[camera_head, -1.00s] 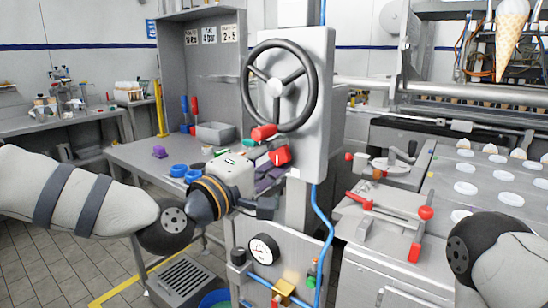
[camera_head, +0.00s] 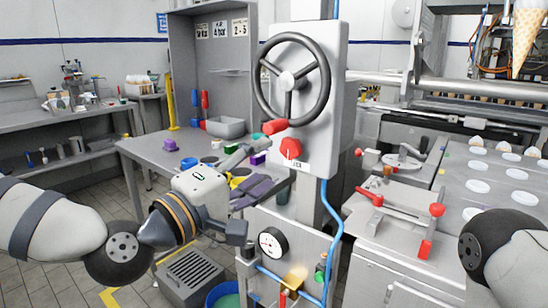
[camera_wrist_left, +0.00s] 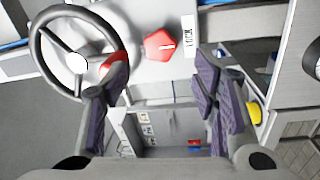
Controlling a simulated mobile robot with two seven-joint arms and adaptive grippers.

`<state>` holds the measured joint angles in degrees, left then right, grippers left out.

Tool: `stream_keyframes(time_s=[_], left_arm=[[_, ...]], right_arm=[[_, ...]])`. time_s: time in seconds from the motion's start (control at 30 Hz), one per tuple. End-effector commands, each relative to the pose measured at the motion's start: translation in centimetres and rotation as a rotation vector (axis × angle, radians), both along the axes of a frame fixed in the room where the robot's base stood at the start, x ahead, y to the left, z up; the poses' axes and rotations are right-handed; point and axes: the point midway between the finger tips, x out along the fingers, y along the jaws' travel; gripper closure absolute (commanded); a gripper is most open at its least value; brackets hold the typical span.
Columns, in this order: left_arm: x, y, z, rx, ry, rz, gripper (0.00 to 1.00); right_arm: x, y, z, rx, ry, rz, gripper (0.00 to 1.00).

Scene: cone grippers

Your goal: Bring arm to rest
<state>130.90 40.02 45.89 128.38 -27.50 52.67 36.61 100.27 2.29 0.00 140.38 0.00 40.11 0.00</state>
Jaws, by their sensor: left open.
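My left gripper (camera_head: 268,178) is open, with its grey body and dark purple finger pads in front of the grey machine column. It stands just below and left of a red knob (camera_head: 291,149) and a black handwheel (camera_head: 292,80) with a red handle. In the left wrist view my left gripper (camera_wrist_left: 163,92) has its fingers wide apart with nothing between the pads. The red knob (camera_wrist_left: 159,46) shows beyond and above the fingertips there, apart from them. Of my right arm only a rounded link shows at the right edge; its gripper is out of view.
A pressure gauge (camera_head: 272,243) and blue hose (camera_head: 334,215) are on the column below. A red-handled clamp (camera_head: 437,210) and cone machine are at right. Floor is open at lower left.

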Motion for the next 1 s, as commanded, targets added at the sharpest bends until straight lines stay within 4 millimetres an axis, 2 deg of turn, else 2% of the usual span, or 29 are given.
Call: stream_keyframes(time_s=[0.37, 0.47, 0.57, 0.6, 0.67, 0.7, 0.77, 0.8, 0.87, 0.9, 1.0], left_arm=[[-0.6, 0.4, -0.4, 0.003, 0.006, -0.001, 0.46], [-1.0, -0.1, -2.8, 0.046, 0.048, -0.011, 0.46], [-2.6, -0.8, -9.9, 0.178, 0.17, -0.044, 0.46], [-3.9, -1.0, -13.6, 0.252, 0.235, -0.063, 0.46], [-6.3, -0.8, -19.2, 0.369, 0.334, -0.099, 0.46], [-8.3, -0.4, -22.8, 0.448, 0.397, -0.127, 0.46], [-11.6, 0.7, -27.7, 0.571, 0.492, -0.175, 0.46], [-14.2, 1.6, -30.7, 0.654, 0.555, -0.211, 0.46], [-18.2, 3.5, -34.7, 0.782, 0.646, -0.271, 0.46], [-21.1, 5.0, -37.1, 0.867, 0.706, -0.316, 0.46], [-28.1, 9.4, -41.2, 1.072, 0.839, -0.436, 0.46]], right_arm=[[-0.1, 0.0, -0.1, 0.0, 0.002, 0.0, 0.6], [-0.1, 0.0, -0.1, 0.0, 0.002, 0.0, 0.6], [-0.1, 0.0, -0.1, 0.0, 0.003, 0.0, 0.6], [-0.1, 0.0, -0.1, 0.0, 0.003, 0.0, 0.6], [-0.1, 0.0, -0.1, 0.0, 0.003, 0.0, 0.6], [-0.1, 0.0, -0.1, 0.0, 0.003, 0.0, 0.6], [-0.1, 0.0, -0.1, 0.0, 0.003, 0.0, 0.6], [-0.1, 0.0, -0.1, 0.0, 0.003, 0.0, 0.6], [-0.1, 0.0, -0.1, 0.0, 0.002, 0.0, 0.6], [-0.1, 0.0, -0.1, 0.0, 0.002, 0.0, 0.6], [-0.1, 0.0, -0.1, 0.0, 0.002, 0.0, 0.6]])
